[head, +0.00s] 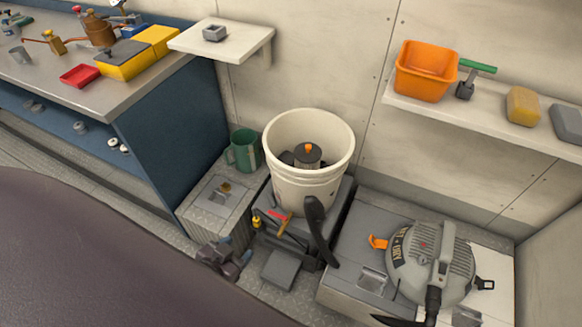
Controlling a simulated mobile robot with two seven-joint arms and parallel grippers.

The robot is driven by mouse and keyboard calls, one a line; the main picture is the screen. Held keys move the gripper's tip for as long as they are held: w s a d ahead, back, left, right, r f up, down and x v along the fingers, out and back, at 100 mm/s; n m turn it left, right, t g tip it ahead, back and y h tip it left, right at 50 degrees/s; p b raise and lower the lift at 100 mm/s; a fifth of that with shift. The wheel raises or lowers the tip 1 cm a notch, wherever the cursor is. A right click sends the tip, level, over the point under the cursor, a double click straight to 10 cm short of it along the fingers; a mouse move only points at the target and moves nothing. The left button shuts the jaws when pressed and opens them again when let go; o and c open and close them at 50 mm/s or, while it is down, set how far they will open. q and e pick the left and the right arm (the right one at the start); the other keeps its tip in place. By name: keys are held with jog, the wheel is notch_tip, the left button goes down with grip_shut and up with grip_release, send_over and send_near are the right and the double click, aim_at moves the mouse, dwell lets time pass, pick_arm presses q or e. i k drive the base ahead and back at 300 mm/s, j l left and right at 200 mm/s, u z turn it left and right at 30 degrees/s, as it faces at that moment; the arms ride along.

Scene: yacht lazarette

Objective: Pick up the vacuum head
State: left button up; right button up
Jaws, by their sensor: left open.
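The vacuum head (425,262) is a grey ribbed dome with a top handle, an orange latch on its left and a black latch on its right. It sits on the grey locker top at the lower right. A black hose end shows at its front. My left gripper (232,252) is low in the middle, left of the white bucket and well apart from the vacuum head. It is open, with nothing seen between its fingers. My right gripper is not in view.
A white bucket (308,190) holding a dark part with an orange knob stands between gripper and vacuum head, with a black hose (318,228) at its front. A green mug (244,150) is behind. A shelf (480,122) with an orange bin (425,72) hangs above right.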

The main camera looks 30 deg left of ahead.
aim_at(424, 286)
jog(key=u, duration=0.7)
jog(key=z, duration=1.35)
